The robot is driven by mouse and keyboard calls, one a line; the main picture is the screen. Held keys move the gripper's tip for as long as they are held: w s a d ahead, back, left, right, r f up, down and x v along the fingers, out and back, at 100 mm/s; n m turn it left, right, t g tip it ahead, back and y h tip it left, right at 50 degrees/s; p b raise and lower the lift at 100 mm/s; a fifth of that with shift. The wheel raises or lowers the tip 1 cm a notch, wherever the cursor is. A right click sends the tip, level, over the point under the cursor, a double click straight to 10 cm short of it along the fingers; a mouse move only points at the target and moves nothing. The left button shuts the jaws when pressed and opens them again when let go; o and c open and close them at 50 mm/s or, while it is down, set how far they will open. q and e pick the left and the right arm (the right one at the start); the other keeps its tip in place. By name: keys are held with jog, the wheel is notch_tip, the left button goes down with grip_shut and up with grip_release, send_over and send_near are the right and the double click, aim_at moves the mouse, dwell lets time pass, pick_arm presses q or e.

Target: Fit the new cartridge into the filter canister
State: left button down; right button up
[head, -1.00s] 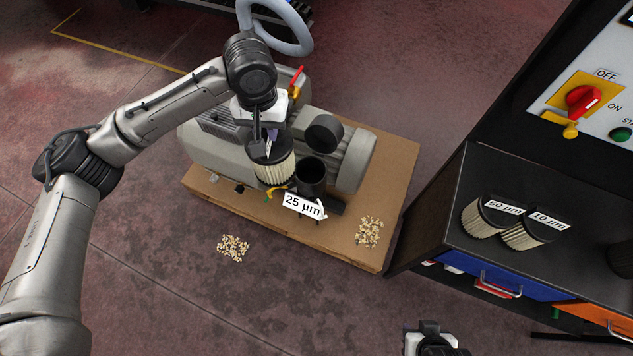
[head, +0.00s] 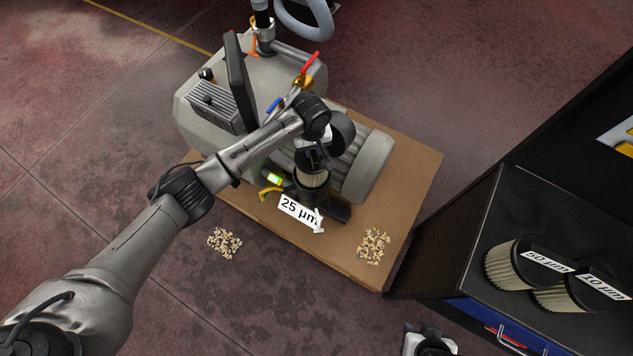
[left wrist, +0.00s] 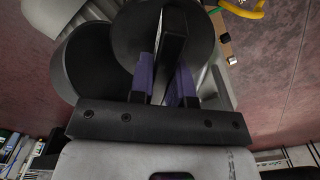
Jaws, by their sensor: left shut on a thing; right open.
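My left gripper (head: 314,150) is shut on the black top of the pleated cartridge (head: 313,179). The cartridge is upright at the mouth of the dark filter canister (head: 309,195), which stands beside the pump behind the "25 µm" label (head: 299,211). I cannot tell how deep the cartridge sits in it. In the left wrist view the gripper's purple-padded fingers (left wrist: 166,80) hold a black tab on the cartridge's round black cap (left wrist: 130,35). My right gripper (head: 430,344) is open at the bottom edge, only partly in view.
The grey pump (head: 240,95) stands on a brown board (head: 405,190), with a red-handled valve (head: 308,66) behind my arm. Piles of pale bits lie on the board (head: 374,246) and floor (head: 224,242). Two cartridges, "50 µm" (head: 508,268) and "10 µm" (head: 560,298), lie on the dark cabinet (head: 487,225).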

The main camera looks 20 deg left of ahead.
pick_arm(q)
jog(key=shift+a+f+b, duration=0.1)
jog(key=shift+f+b, duration=0.3)
jog(key=shift+f, duration=0.5)
jog(key=shift+s+f+b, duration=0.3)
jog(key=shift+f+b, duration=0.25)
jog(key=shift+f, duration=0.1)
jog(key=shift+f+b, duration=0.25)
jog(key=shift+b, duration=0.1)
jog(key=shift+f+b, duration=1.05)
jog(key=shift+f, duration=1.35)
jog(key=c, duration=1.1)
grip_release()
jog(key=shift+r, duration=0.15)
